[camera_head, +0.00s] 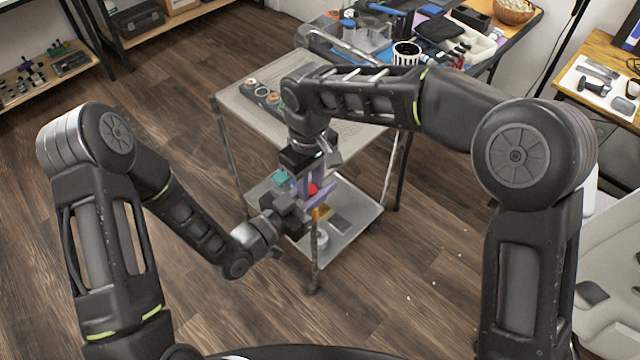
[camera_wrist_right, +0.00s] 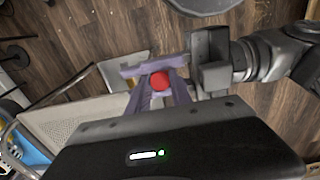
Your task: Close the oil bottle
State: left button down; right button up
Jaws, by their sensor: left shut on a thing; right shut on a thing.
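A round red cap (camera_head: 312,189) sits between the purple fingers of my right gripper (camera_head: 306,186), which points down from above. The cap (camera_wrist_right: 160,81) also shows in the right wrist view, with a finger on each side. My left gripper (camera_head: 312,200) reaches in from the left, just below, its purple fingers level and shut. The oil bottle is mostly hidden by the fingers; a small amber patch (camera_head: 320,213) below them seems to be its body, in my left gripper. I cannot tell whether the cap touches the bottle's neck.
Both grippers are over a grey two-level cart; its upper tray (camera_head: 240,95) holds a dark holder (camera_head: 262,97) with round parts, and its lower tray (camera_head: 352,240) is below the grippers. A crowded workbench (camera_head: 440,45) stands behind. Wooden floor (camera_head: 450,230) is open to the right.

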grip_shut()
jog(key=o, duration=0.9)
grip_release()
jog(key=shift+r, duration=0.1)
jog(key=shift+r, duration=2.2)
jog(key=shift+o, duration=0.5)
jog(key=o, duration=0.4)
jog(key=shift+o, duration=0.2)
